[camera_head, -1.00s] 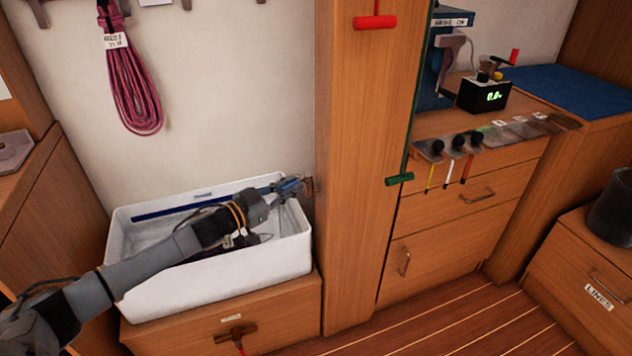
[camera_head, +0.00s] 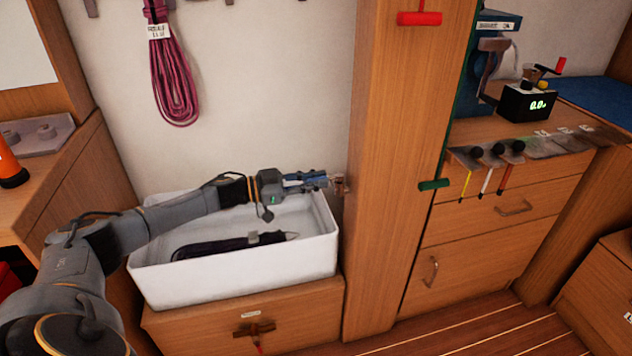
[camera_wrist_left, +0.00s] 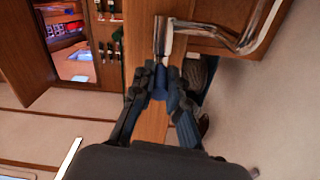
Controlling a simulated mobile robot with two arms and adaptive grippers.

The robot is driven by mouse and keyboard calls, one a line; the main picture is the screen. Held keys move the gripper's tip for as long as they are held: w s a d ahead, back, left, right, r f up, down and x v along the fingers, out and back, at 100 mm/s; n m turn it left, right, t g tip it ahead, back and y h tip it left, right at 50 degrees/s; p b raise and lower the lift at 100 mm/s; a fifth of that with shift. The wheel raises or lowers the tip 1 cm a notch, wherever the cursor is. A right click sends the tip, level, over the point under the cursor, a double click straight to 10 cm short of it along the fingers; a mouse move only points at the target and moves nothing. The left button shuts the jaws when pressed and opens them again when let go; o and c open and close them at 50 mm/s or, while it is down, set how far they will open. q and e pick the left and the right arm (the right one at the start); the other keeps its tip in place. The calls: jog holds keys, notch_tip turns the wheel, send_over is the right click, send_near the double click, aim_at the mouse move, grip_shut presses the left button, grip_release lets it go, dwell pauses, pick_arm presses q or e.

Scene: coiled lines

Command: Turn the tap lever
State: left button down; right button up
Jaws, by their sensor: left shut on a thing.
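The tap shows small and brownish at the side of the wooden post (camera_head: 340,184), above the right end of a white basin (camera_head: 240,276). In the left wrist view its curved metal pipe (camera_wrist_left: 232,40) runs across the upper right, and a pale upright lever (camera_wrist_left: 162,36) stands at its left end. My left gripper (camera_head: 322,180) reaches over the basin from the left, at the tap. Its blue-padded fingers (camera_wrist_left: 167,80) are closed at the foot of the lever, which they partly hide. My right gripper is not in view.
A dark long object (camera_head: 225,246) lies in the basin under my arm. A pink coiled line (camera_head: 172,75) hangs on the wall. Red (camera_head: 420,18) and green (camera_head: 434,184) T-handles are on the post. The counter at right holds a black display box (camera_head: 527,104).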

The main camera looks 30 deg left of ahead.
pick_arm(q)
jog(key=c, duration=1.3)
grip_release()
jog(key=shift+c, duration=0.2)
jog(key=shift+s+a, duration=0.1)
jog(key=shift+a, duration=0.05)
jog(key=v, duration=1.1)
jog(key=shift+s+a, duration=0.25)
